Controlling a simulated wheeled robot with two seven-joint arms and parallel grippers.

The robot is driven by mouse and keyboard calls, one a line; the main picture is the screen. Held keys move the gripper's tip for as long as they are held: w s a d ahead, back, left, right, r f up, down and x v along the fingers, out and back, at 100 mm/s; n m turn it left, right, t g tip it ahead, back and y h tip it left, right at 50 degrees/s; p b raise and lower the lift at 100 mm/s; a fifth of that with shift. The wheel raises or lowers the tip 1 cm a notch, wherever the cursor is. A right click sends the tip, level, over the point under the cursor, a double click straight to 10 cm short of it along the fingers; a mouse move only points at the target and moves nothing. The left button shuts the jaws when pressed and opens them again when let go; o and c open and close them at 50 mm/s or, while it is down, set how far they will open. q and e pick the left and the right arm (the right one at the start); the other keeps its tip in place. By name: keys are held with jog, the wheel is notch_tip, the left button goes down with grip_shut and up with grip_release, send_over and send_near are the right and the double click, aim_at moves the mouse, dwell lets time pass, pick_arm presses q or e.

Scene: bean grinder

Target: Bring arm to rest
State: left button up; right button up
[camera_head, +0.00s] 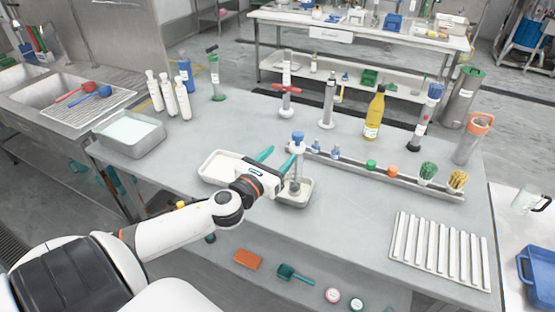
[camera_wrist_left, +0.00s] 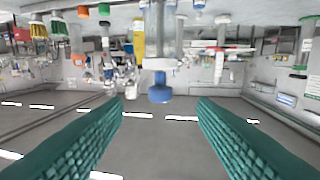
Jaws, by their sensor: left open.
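My left gripper (camera_head: 276,159) is open, with its teal fingers pointing toward a clear upright device with a blue knob (camera_head: 297,136). The device looks like the grinder and stands in a small metal tray (camera_head: 296,203). In the left wrist view, which appears upside down, the blue knob (camera_wrist_left: 160,91) shows ahead, in the gap between the two open fingers (camera_wrist_left: 160,108). Nothing is held between them. I cannot tell from these frames whether a finger touches the device. My right gripper is not in view.
A white tray (camera_head: 215,168) lies left of the gripper, partly hidden by it. A long rack (camera_head: 380,173) with small bottles and brushes runs to the right. A yellow bottle (camera_head: 375,113) stands behind it. A slatted white rack (camera_head: 440,248) lies front right. The table's front middle is clear.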

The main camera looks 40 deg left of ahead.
pick_arm(q)
jog(key=shift+s, duration=0.1)
dwell(0.5)
jog(key=s+d+f+n+g+y, duration=0.4)
jog(key=s+f+n+g, duration=0.55)
jog(key=n, duration=1.05)
jog(key=s+d+f+n+g+h, duration=0.3)
jog(key=s+d+f+n, duration=0.1)
jog(key=s+d+n, duration=0.3)
jog(key=s+d+f+n+g+h, duration=0.2)
jog(key=s+d+f+n+h, duration=0.1)
jog(key=s+d+n, duration=0.4)
notch_tip(320, 180, down, 25)
jog(key=s+a+m+g, duration=0.1)
jog(key=s+a, duration=0.1)
jog(key=s+a+f+g, duration=0.1)
jog(key=s+a+f, duration=0.1)
jog(key=s+f, duration=1.4)
jog(key=shift+s+a+f, duration=0.2)
jog(key=shift+s+a, duration=0.15)
jog(key=shift+s, duration=0.05)
